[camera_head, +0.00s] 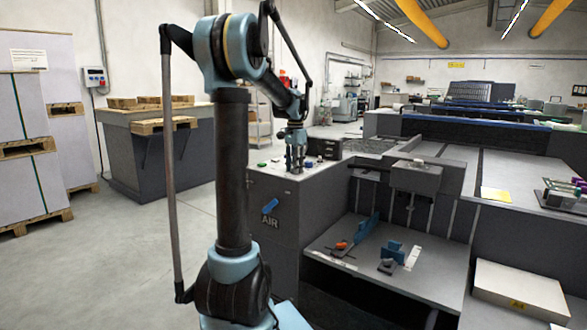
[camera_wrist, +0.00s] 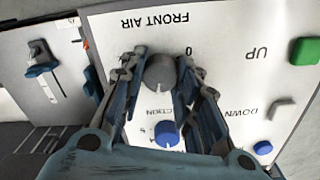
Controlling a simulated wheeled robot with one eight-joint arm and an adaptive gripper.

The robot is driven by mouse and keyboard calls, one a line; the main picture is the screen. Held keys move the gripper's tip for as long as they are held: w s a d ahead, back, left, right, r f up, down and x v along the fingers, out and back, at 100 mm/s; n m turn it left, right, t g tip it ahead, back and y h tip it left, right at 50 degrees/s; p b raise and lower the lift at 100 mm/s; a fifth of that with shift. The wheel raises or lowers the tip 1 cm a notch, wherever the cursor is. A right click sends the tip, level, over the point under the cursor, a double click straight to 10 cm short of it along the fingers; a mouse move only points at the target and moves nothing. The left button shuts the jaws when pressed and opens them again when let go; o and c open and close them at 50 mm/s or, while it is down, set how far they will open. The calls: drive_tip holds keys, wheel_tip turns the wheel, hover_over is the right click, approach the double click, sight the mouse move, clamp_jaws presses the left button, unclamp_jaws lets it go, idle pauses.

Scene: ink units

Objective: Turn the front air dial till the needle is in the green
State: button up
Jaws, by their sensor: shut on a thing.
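The front air dial is a grey round knob (camera_wrist: 160,72) on a white panel (camera_wrist: 225,45), next to the printed words FRONT AIR in the wrist view. My gripper (camera_wrist: 161,75) is shut on this knob, with one finger on each side of it. In the head view my gripper (camera_head: 296,158) points down onto the top of the grey cabinet, and the knob itself is hard to make out there. A gauge needle and a green zone cannot be made out in either view.
On the panel, a blue knob (camera_wrist: 166,133) sits close to the fingers. A green button (camera_wrist: 304,51) is beside the word UP. In the head view a blue handle (camera_head: 270,206) is on the cabinet front above the word AIR, and a dark box (camera_head: 324,148) stands behind my gripper.

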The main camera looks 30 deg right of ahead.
drive_tip(key=shift+w, duration=0.1)
drive_tip(key=o, duration=1.1)
drive_tip(key=shift+r, duration=0.1)
wheel_tip(320, 180, up, 12)
drive_tip(key=shift+f, duration=0.1)
drive_tip(key=shift+c, duration=0.2)
